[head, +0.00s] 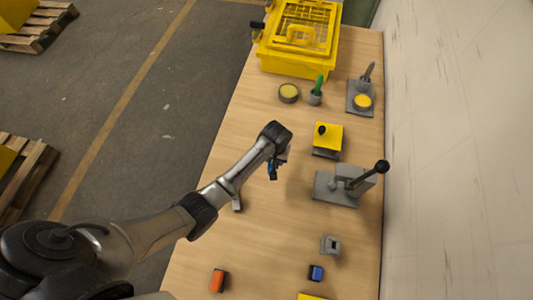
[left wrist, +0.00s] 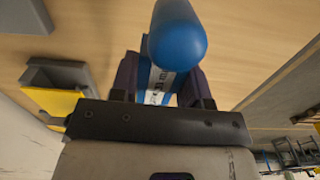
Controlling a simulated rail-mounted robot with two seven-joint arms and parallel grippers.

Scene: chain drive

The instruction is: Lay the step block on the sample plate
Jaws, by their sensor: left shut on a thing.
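My left gripper (head: 275,162) hangs over the middle of the table, shut on a blue thing (head: 272,173). In the left wrist view, this blue thing (left wrist: 178,38) has a rounded end and a white printed band, and sits between my dark fingers (left wrist: 160,82). It appears held above the wood. I cannot tell which thing is the step block or the sample plate. A grey plate with a black-knobbed lever (head: 337,188) stands right of the gripper. My right gripper is out of view.
A yellow case (head: 298,62) stands at the far end. Before it are a round tin (head: 289,93), a grey cup with a green-handled thing (head: 315,97) and a grey stand (head: 361,105). A grey socket (head: 331,245), blue block (head: 316,272) and orange block (head: 218,280) stand near.

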